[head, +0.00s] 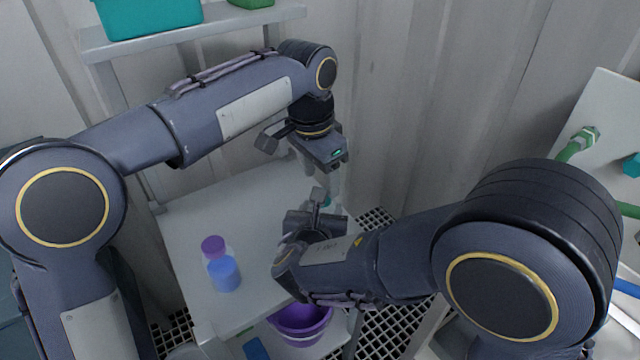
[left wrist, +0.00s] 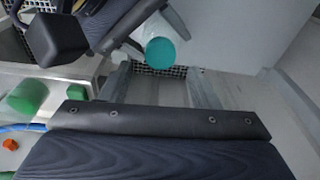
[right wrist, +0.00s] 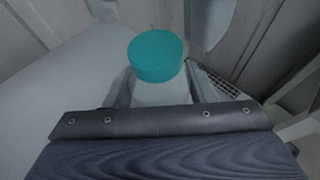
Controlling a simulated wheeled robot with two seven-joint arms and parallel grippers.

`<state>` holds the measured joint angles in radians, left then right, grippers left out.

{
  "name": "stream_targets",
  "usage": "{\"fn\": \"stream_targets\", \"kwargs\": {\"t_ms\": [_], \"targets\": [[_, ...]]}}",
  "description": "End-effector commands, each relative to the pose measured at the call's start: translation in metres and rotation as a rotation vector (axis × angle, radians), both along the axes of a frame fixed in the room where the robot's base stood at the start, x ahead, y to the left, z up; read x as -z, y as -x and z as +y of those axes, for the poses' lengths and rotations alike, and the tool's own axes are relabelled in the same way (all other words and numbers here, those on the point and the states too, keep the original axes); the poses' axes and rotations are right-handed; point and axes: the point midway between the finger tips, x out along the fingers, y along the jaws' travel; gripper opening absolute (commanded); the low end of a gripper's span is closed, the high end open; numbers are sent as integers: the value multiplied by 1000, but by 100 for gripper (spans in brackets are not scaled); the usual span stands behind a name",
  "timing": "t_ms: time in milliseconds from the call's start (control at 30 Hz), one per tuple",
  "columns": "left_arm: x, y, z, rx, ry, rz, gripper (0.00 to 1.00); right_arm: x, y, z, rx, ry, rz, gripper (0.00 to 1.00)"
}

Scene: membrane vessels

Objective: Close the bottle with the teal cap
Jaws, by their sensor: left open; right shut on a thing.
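The teal cap (right wrist: 155,56) sits on top of a translucent bottle (right wrist: 162,93) in the right wrist view; I cannot tell how tightly it is seated. My right gripper (right wrist: 160,98) is shut on the bottle below the cap. In the head view only a sliver of teal (head: 326,201) shows between my two grippers. My left gripper (head: 328,181) is open, pointing down just above the cap. The left wrist view shows the cap (left wrist: 160,53) from above, beyond my left fingers and apart from them.
A purple-capped container (head: 213,245) and a blue-capped one (head: 224,272) stand on the white table (head: 190,215). A purple bucket (head: 300,322) is on a lower level. A shelf (head: 190,32) holds a teal bin (head: 150,15). A panel with green pipes (head: 580,145) is at right.

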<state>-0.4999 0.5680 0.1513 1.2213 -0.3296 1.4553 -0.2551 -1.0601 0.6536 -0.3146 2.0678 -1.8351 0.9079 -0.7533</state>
Motion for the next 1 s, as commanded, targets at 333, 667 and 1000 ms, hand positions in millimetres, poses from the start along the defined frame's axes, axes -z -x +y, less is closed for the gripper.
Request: {"fn": "stream_targets", "kwargs": {"t_ms": [333,667,1000], "targets": [[-9,0,0,1,-1,1,56,0,0,0,0,0,-1,0],[-13,-1,0,-280,4,37,53,0,0,0,0,0,-1,0],[-27,-3,-1,-1167,4,121,53,0,0,0,0,0,-1,0]]}}
